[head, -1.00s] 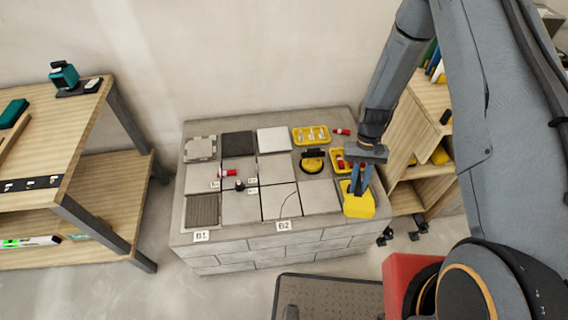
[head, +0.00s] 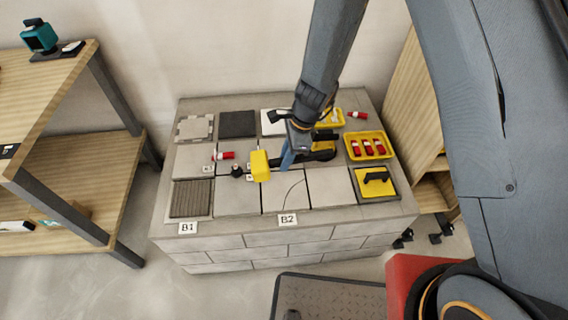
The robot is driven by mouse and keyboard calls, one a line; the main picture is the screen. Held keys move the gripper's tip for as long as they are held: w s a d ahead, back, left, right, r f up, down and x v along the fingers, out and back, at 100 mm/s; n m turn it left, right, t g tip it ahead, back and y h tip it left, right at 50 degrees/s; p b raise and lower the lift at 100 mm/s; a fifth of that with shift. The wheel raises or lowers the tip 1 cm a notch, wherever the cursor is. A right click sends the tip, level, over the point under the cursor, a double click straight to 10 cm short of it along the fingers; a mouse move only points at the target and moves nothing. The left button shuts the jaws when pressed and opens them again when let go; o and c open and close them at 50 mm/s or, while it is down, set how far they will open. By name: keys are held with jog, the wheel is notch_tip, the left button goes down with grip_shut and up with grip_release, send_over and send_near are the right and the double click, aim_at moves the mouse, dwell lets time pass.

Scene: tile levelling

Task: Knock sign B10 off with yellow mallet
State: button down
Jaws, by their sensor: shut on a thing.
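My gripper (head: 286,163) is low over the middle of the block-built bench and is shut on the yellow mallet. The mallet's yellow block-shaped head (head: 260,166) sticks out to the left of the jaws; its handle is mostly hidden by the gripper. Small white tags (head: 249,178) stand among the tiles just left of the head, too small to read, so I cannot tell which is sign B10. I cannot tell whether the head touches a tag. Signs B1 (head: 188,228) and B2 (head: 288,220) are readable on the front edge.
A dark knob (head: 237,171) and a red-and-white piece (head: 223,156) lie left of the mallet. A yellow tray (head: 369,146) with red pieces and a yellow pad with black handle (head: 376,183) are at the right. A wooden shelf (head: 62,100) stands left.

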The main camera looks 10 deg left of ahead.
jog(key=shift+a+f, duration=0.1)
jog(key=shift+a, duration=0.2)
notch_tip(320, 180, down, 7)
jog(key=b, duration=0.8)
dwell(0.3)
jog(key=w+p, duration=0.1)
jog(key=w, duration=0.1)
jog(key=w+a+p, duration=0.1)
jog(key=w+p, duration=0.2)
jog(key=w, duration=0.1)
jog(key=shift+a+r, duration=0.2)
jog(key=shift+r, duration=0.05)
jog(key=shift+w+f, duration=0.15)
jog(key=shift+w, duration=0.1)
notch_tip(320, 180, up, 7)
jog(key=s+p, duration=0.2)
jog(key=p, duration=0.4)
jog(key=shift+d, duration=0.2)
